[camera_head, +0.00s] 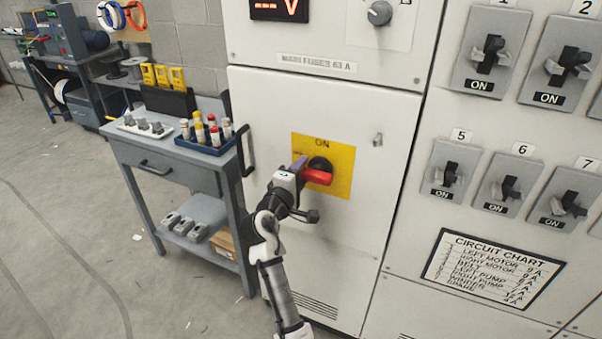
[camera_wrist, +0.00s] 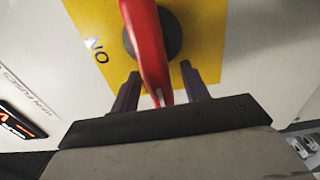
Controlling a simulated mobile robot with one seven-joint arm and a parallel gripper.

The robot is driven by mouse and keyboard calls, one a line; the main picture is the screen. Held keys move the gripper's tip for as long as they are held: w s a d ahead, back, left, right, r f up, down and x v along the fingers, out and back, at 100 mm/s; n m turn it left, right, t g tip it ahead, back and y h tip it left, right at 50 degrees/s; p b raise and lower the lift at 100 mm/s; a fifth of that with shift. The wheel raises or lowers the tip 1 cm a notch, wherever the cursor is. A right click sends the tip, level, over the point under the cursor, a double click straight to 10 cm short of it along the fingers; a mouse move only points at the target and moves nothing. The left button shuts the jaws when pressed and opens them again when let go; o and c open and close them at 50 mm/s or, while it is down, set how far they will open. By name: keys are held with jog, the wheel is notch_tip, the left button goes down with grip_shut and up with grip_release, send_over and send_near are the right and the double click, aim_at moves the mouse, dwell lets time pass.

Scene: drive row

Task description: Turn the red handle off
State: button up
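The red handle (camera_head: 318,176) sits on a black round hub (camera_head: 320,164) on a yellow plate (camera_head: 341,185) on the grey cabinet door. It lies roughly sideways, below the ON lettering at the plate's top. My gripper (camera_head: 299,166) is at the handle's left end. In the wrist view, the handle (camera_wrist: 146,45) runs down between the two purple fingers of my gripper (camera_wrist: 160,72). The fingers are apart, with a yellow gap visible on each side of the handle. The hub (camera_wrist: 158,34) is just beyond the fingertips. Part of the plate's left side is hidden by my gripper.
A workbench (camera_head: 231,180) with a bottle tray (camera_head: 207,142) stands close left of my arm. Several black breaker switches (camera_head: 490,55) and a circuit chart (camera_head: 490,270) are on the panel at the right. Open floor (camera_head: 70,240) lies at the left.

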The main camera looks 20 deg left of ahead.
jog(key=shift+s, duration=0.1)
jog(key=s+b, duration=0.3)
jog(key=s, duration=1)
jog(key=shift+s+a, duration=0.2)
jog(key=shift+s, duration=0.15)
